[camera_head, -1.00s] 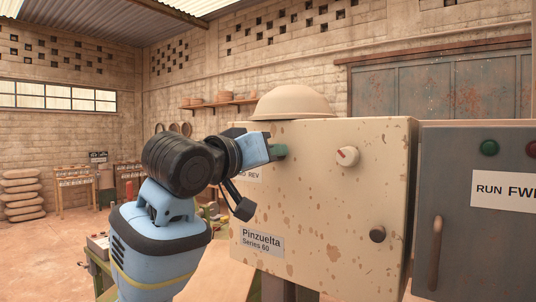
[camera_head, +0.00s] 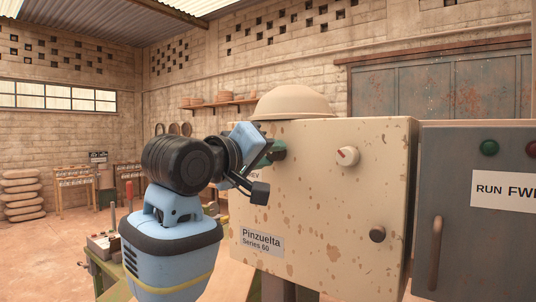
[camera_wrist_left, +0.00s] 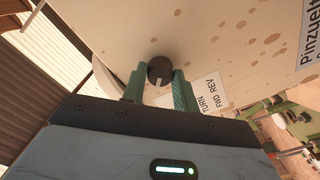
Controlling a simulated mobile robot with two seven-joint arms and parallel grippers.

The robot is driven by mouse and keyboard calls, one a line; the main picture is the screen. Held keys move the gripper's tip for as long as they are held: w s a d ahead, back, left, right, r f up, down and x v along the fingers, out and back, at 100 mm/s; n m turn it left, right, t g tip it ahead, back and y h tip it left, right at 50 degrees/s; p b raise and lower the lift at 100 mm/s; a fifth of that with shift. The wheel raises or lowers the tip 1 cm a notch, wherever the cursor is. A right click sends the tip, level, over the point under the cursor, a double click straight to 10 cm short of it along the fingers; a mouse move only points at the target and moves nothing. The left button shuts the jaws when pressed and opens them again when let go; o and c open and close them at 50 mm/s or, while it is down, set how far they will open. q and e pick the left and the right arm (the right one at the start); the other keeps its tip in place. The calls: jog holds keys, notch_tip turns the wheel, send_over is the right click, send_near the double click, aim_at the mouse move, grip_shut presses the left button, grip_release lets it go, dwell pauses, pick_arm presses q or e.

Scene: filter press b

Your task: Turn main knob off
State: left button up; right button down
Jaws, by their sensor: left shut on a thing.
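The cream, rust-spotted control box (camera_head: 320,220) marked "Pinzuelta Series 60" stands in front of me. My left gripper (camera_head: 277,150) is at the upper left of its front face. In the wrist view, its green fingers (camera_wrist_left: 159,84) are closed around a dark round knob (camera_wrist_left: 160,68) with a pale pointer line. A white label (camera_wrist_left: 205,95) reading "TURN FWD REV" is beside that knob. A white knob with a red mark (camera_head: 347,156) is further right on the box. My right gripper is out of view.
A dark round knob (camera_head: 377,234) is at the lower right of the box. A grey cabinet (camera_head: 470,250) with buttons and a handle stands to the right. A green bench (camera_head: 105,268) is at lower left.

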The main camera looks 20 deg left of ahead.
pick_arm(q)
jog(key=o, duration=1)
jog(key=shift+s, duration=0.1)
jog(key=v, duration=0.7)
jog(key=shift+s+a, duration=0.15)
jog(key=shift+s, duration=0.15)
